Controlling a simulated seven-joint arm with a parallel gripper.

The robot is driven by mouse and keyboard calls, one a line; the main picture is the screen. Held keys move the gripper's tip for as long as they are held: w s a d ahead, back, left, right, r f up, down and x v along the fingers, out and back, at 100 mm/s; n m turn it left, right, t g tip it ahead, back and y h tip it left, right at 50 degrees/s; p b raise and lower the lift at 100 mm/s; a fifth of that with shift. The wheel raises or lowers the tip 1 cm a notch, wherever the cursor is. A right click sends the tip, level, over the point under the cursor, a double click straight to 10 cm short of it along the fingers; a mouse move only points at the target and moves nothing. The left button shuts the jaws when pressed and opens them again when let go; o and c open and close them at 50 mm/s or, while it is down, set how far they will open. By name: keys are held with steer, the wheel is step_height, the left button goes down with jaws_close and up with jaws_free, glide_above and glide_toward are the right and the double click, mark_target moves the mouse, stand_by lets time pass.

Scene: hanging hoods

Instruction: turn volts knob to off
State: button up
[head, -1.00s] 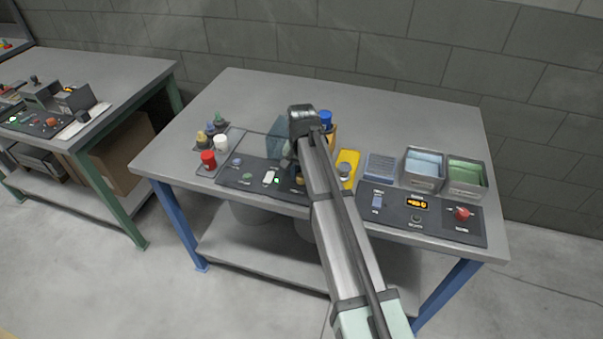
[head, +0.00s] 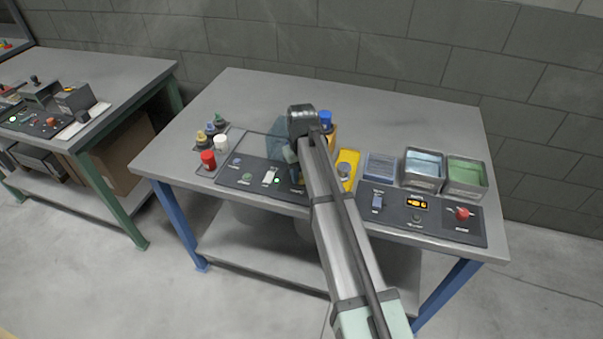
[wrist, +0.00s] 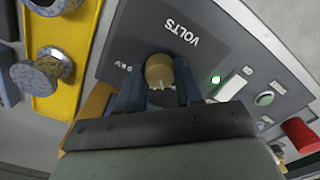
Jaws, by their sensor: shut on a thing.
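The volts knob (wrist: 159,71) is a tan round knob on a dark panel, beside the printed word VOLTS in the wrist view. My gripper (wrist: 160,88) has its two blue-grey fingers on either side of the knob and is shut on it. The knob's pointer and its exact setting cannot be made out. The dark control panel (head: 240,180) shows left of my arm.
A lit green lamp (wrist: 215,79), a white rocker switch (wrist: 231,86) and a green button (wrist: 264,99) sit near the knob. A yellow stand with a metal knob (wrist: 40,73) is close by. Red and white bottles (head: 208,159) stand left; bins (head: 423,170) stand right.

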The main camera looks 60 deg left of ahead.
mark_target(301, 176)
steer(key=shift+n, duration=1.8)
steer(key=o, duration=1)
steer(key=shift+o, duration=0.2)
step_height(301, 176, up, 14)
steer(key=shift+f, duration=0.1)
